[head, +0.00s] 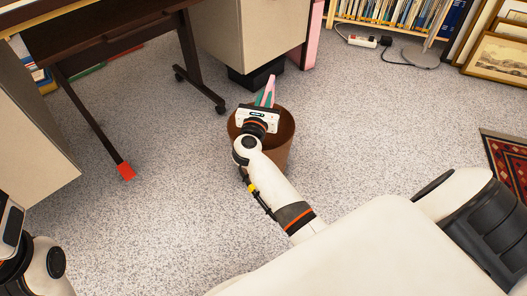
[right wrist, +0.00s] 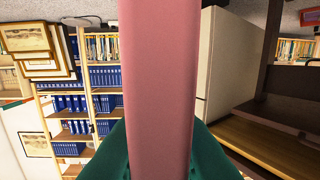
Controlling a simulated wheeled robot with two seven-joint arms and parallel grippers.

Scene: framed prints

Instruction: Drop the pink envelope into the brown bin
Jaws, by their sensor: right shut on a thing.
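My right gripper (head: 266,98), with green fingers, is shut on the pink envelope (head: 271,87), which stands upright between them. The brown bin (head: 284,151) is on the carpet under and around my right wrist. In the head view the envelope shows over the bin's far rim; my wrist hides much of the bin's opening, and I cannot tell the envelope's height above it. In the right wrist view the envelope (right wrist: 160,85) fills the middle between the green fingers (right wrist: 213,155). Only part of my left arm shows at the left edge; its fingers are out of view.
A beige cabinet (head: 246,40) and dark desk (head: 95,35) stand behind the bin. A bookshelf (head: 395,14), a power strip (head: 362,41) and framed prints (head: 497,58) are at the back right. A patterned rug (head: 508,160) lies right. Carpet around the bin is clear.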

